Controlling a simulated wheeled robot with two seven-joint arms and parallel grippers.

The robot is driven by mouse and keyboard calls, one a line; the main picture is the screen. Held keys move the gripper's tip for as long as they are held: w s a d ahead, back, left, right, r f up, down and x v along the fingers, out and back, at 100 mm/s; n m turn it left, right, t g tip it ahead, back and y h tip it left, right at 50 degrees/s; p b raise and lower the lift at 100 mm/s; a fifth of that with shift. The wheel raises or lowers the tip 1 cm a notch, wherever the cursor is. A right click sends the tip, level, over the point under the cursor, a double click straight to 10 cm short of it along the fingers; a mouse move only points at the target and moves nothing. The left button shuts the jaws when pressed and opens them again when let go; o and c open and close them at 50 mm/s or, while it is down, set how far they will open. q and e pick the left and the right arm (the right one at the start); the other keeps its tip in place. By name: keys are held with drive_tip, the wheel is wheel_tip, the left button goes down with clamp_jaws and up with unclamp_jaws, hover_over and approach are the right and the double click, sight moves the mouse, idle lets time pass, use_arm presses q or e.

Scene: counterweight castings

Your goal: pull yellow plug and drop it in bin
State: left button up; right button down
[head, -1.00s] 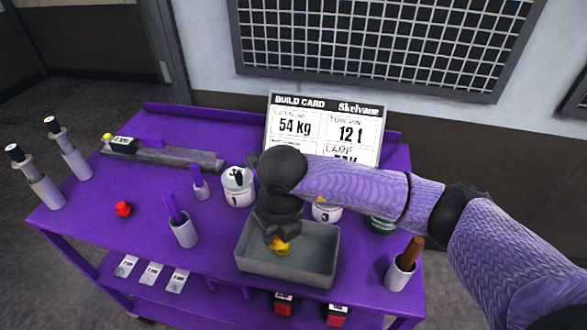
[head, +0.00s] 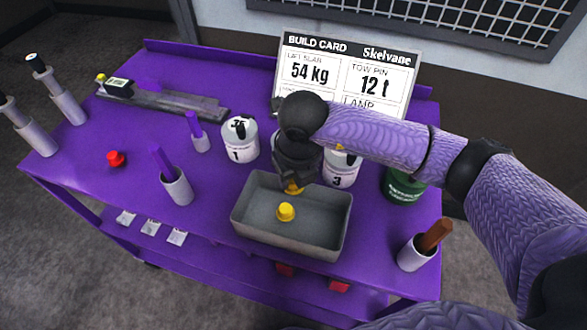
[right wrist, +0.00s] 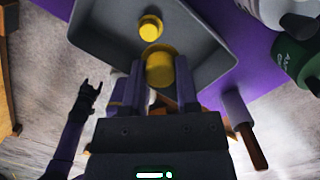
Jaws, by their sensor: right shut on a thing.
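My right gripper (head: 292,184) is shut on a yellow plug (right wrist: 160,66), whose round face shows between the fingers in the right wrist view. In the head view it is over the back edge of the grey bin (head: 243,213), with only a bit of yellow showing below the jaws. A second yellow plug (head: 286,211) lies inside the bin, apart from the gripper; it also shows in the right wrist view (right wrist: 150,28). My left gripper (right wrist: 90,92) is small at the left of the right wrist view, its two dark fingers apart.
White pots marked 1 (head: 240,140) and 3 (head: 341,170) stand behind the bin. A green canister (head: 403,186) and a cup with a brown handle (head: 415,253) stand right. A red knob (head: 116,158) and a purple-handled cup (head: 176,187) are left. The build card (head: 345,70) stands behind.

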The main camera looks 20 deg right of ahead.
sight(297, 191)
use_arm(q)
drive_tip(key=shift+w+d, duration=0.1)
use_arm(e)
drive_tip(key=c, duration=0.7)
unclamp_jaws()
drive_tip(key=shift+r, duration=0.1)
use_arm(q)
drive_tip(key=shift+w+d+r, duration=0.1)
drive_tip(key=shift+w+d, duration=0.05)
drive_tip(key=shift+d, duration=0.2)
use_arm(e)
drive_tip(key=o, duration=0.4)
use_arm(q)
drive_tip(key=shift+a+r+p, duration=0.45)
drive_tip(key=shift+r+p, duration=0.15)
drive_tip(key=shift+p, duration=0.1)
use_arm(e)
drive_tip(key=r, duration=0.3)
drive_tip(key=s+r, duration=0.1)
drive_tip(key=r, duration=0.5)
drive_tip(key=shift+s+d+r, duration=0.15)
drive_tip(key=shift+s+r, duration=0.05)
drive_tip(key=shift+r, duration=0.2)
use_arm(q)
drive_tip(key=shift+d, duration=0.2)
